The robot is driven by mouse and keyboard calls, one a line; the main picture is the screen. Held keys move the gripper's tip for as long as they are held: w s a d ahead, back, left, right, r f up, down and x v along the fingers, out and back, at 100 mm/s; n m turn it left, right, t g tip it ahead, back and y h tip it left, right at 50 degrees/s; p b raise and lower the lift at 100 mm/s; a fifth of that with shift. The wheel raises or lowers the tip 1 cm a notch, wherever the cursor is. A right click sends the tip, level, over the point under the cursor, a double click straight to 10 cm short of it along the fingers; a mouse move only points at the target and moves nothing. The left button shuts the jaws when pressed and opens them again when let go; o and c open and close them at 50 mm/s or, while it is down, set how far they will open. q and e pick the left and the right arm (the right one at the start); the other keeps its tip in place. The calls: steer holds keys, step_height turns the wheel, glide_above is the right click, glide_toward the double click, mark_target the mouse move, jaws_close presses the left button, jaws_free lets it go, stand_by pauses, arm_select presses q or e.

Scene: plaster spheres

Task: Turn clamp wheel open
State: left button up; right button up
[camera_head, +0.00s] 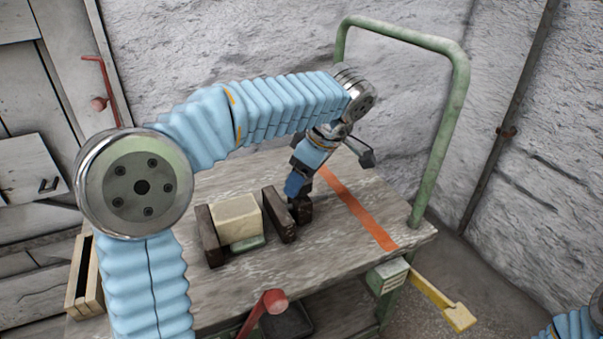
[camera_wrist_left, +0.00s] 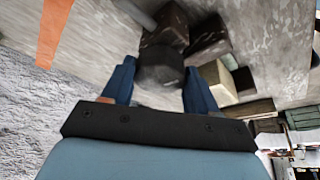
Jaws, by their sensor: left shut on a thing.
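A clamp with dark brown jaws (camera_head: 279,214) stands on the grey wooden bench top (camera_head: 335,260), a cream block (camera_head: 237,218) between the jaws. A dark clamp wheel (camera_head: 301,211) sits just right of the right jaw. My left gripper (camera_head: 297,191) reaches down to it and is shut on it. In the left wrist view the dark wheel (camera_wrist_left: 161,68) lies between the two blue fingers of my left gripper (camera_wrist_left: 161,80), with the cream block (camera_wrist_left: 221,84) beside it. The fingers partly hide the wheel in the head view. My right gripper is out of sight.
An orange stripe (camera_head: 357,210) crosses the bench right of the clamp. A green rail (camera_head: 445,135) rises at the bench's far right end. A red-knobbed lever (camera_head: 274,301) stands at the front edge, and a yellow handle (camera_head: 446,302) sticks out at the right.

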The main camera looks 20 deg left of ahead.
arm_select(q)
steer(key=shift+r+n+g, duration=0.1)
steer(key=shift+n+g, duration=0.2)
steer(key=shift+n, duration=0.5)
steer(key=o, duration=1)
steer(key=shift+o, duration=0.2)
steer(key=p+v, duration=0.3)
steer(key=v, duration=1)
steer(key=shift+d+r+p, duration=0.15)
steer(key=shift+r+p, duration=0.15)
steer(key=shift+p, duration=0.1)
steer(key=shift+w, duration=0.15)
